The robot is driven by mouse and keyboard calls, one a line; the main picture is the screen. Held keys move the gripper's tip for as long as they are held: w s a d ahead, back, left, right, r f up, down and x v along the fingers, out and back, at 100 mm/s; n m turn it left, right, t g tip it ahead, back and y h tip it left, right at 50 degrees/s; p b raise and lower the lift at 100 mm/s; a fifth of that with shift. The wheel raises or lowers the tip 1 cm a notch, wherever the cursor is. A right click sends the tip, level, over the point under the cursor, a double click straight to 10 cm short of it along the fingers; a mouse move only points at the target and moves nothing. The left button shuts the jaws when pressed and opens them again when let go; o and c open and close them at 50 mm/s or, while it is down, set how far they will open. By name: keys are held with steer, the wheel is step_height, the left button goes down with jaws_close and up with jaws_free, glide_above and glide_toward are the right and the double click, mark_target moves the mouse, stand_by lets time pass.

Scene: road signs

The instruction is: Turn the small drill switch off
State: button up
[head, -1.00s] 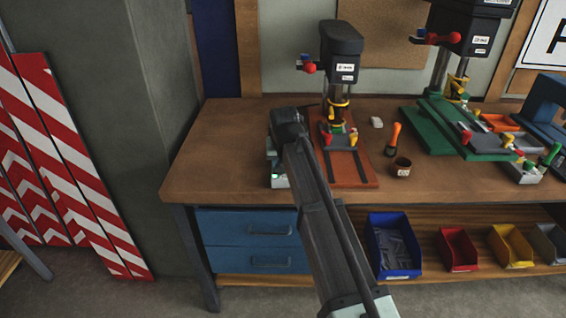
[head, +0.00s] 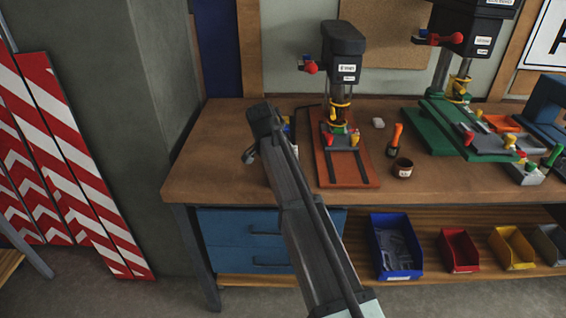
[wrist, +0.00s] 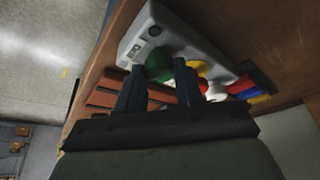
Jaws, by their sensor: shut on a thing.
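The small drill (head: 343,72) stands on a red-brown base at the bench's back middle. Its grey switch box (wrist: 185,40) shows in the wrist view, with a green knob (wrist: 158,66) at the near end and yellow, red, white and blue parts farther along. My gripper (wrist: 160,75) has its two dark fingers on either side of the green knob and is shut on it. In the head view my arm hides most of the box and the knob; only small blue and yellow parts show beside my wrist. Whether the switch is on cannot be told.
A larger drill (head: 462,40) on a green base stands at the right, with another switch box (head: 524,172). Coloured bins (head: 396,248) sit below. The bench's left end is clear.

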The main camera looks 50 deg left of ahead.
steer(key=shift+m, duration=0.4)
steer(key=o, duration=1)
steer(key=shift+r, duration=0.1)
steer(key=v, duration=1.3)
steer(key=shift+s+a+r, duration=0.1)
steer(key=shift+a+r, duration=0.05)
steer(key=shift+r, duration=0.1)
